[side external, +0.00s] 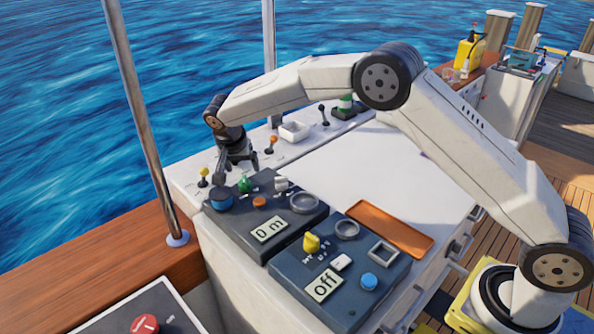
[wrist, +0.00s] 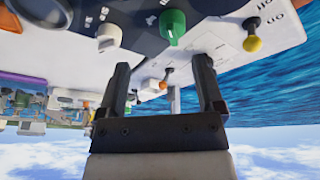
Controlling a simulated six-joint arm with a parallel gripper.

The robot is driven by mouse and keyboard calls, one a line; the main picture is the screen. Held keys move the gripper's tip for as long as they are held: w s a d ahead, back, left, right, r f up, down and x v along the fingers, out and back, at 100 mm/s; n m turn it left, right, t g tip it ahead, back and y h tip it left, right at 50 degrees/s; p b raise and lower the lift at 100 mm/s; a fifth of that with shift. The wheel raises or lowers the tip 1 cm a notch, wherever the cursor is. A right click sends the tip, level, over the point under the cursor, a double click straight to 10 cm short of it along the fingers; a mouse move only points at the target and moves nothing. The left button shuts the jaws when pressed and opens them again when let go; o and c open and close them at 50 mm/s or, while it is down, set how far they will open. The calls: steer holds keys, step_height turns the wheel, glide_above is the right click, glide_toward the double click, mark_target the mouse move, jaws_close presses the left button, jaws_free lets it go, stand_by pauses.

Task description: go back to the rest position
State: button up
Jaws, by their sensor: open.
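My gripper (side external: 237,158) hangs from my outstretched arm over the far left end of the white console (side external: 350,165), behind the dark panel with the "0 m" display (side external: 269,229). In the wrist view my gripper (wrist: 165,85) shows two dark fingers well apart, with nothing held between them. A green knob (wrist: 173,25) and a white knob (wrist: 109,36) lie beyond the fingertips. The green knob (side external: 244,183) is just in front of the gripper in the side view. I cannot tell whether a finger touches anything.
A yellow-tipped lever (side external: 203,174) is left of the gripper; an orange-tipped lever (side external: 271,142) and a black lever (side external: 322,112) are right. A second dark panel reads "Off" (side external: 324,285), beside an orange tray (side external: 390,229). A metal post (side external: 145,120) stands left. The console's middle is clear.

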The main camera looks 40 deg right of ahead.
steer(key=s+d+n+y, duration=0.1)
steer(key=s+d+n, duration=0.1)
steer(key=s, duration=0.8)
steer(key=s+d+n+y, duration=0.1)
steer(key=s+d+n, duration=0.2)
steer(key=s, duration=0.8)
steer(key=s+d+n+y, duration=0.1)
steer(key=s+d+n, duration=0.2)
steer(key=s, duration=0.8)
steer(key=shift+n+t, duration=0.3)
steer(key=shift+n, duration=0.6)
